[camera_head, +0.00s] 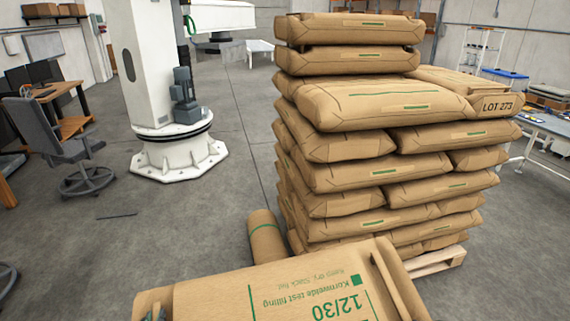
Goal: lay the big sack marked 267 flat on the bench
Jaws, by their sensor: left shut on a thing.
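A big brown paper sack (250,290) fills the bottom middle of the head view, close to me. Its green print is upside down and reads "12/30" and "Kornweide test filling"; I see no 267 on the part that shows. The lower part of the sack is cut off by the picture. My right gripper is not in view. A light-topped bench (550,126) stands at the right edge, partly behind the sack stack; whether it is the task's bench I cannot tell.
A tall stack of sacks (400,175) on a wooden pallet (437,262) stands right of centre, one marked LOT 273 (497,105). A brown rolled or upright sack (265,237) is beside it. A white column machine (150,60), chair (65,145) and desk stand left.

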